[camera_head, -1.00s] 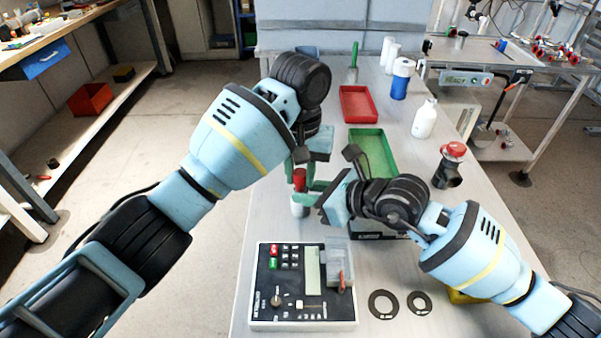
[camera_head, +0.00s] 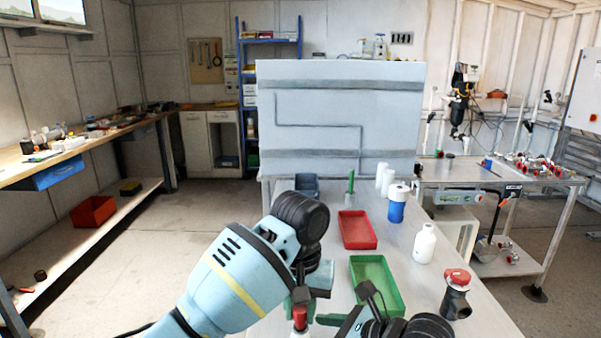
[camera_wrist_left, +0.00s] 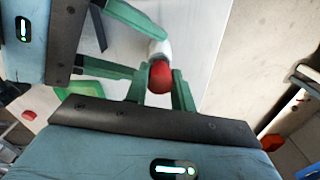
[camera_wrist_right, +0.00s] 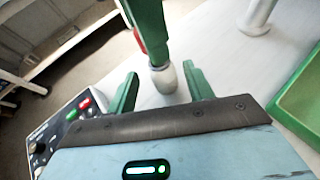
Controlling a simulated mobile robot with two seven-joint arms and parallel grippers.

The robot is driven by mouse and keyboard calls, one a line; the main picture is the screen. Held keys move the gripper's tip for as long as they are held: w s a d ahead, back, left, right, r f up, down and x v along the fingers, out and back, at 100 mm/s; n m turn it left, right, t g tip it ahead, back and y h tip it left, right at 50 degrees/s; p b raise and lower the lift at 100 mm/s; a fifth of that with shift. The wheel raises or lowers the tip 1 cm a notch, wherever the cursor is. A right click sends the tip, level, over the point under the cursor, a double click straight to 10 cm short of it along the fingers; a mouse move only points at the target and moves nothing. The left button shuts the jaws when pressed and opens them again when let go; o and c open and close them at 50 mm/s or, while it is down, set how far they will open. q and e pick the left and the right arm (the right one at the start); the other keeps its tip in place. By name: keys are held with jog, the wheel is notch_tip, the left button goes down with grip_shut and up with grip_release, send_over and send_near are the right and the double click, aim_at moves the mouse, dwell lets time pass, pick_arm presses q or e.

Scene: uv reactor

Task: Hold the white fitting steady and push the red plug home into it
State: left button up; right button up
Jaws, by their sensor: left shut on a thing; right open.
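The red plug (camera_head: 299,317) is between the green fingers of my left gripper (camera_head: 300,301), which is shut on it. In the left wrist view the red plug (camera_wrist_left: 160,77) lines up with the white fitting (camera_wrist_left: 158,48). How deep the plug sits is hidden. The white fitting (camera_wrist_right: 163,78) shows in the right wrist view, standing upright on the table below the left finger and plug. My right gripper (camera_wrist_right: 160,70) is open, its fingers to either side of the fitting with visible gaps.
A green tray (camera_head: 399,302) lies right of the grippers, with a red tray (camera_head: 343,240) behind it. A keypad device (camera_wrist_right: 45,145) is near the right gripper.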

jog(key=v, duration=0.9)
jog(key=shift+s+d+r, duration=0.2)
jog(key=shift+s+d, duration=0.05)
jog(key=shift+d, duration=0.05)
jog(key=shift+d, duration=0.1)
